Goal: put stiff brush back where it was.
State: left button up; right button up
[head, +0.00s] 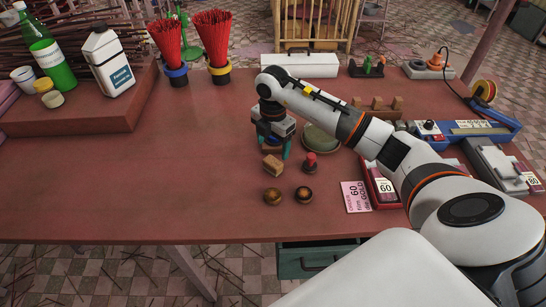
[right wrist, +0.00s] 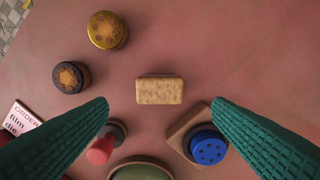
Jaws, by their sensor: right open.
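A tan block with a speckled top, which looks like the stiff brush (head: 273,165), lies on the red-brown table just in front of my right gripper (head: 274,147). In the right wrist view the same block (right wrist: 160,90) lies crosswise between and slightly beyond the teal fingertips. My right gripper is open and empty above the table, with clear space on both sides of the block. I cannot tell bristles from wood on it. My left gripper is not in view.
A blue disc (right wrist: 208,150) on a wooden square and a green bowl (head: 322,139) are under the gripper. The table's left middle is clear.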

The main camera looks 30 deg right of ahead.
aim_at(273, 162)
jog(key=shift+r, duration=2.2)
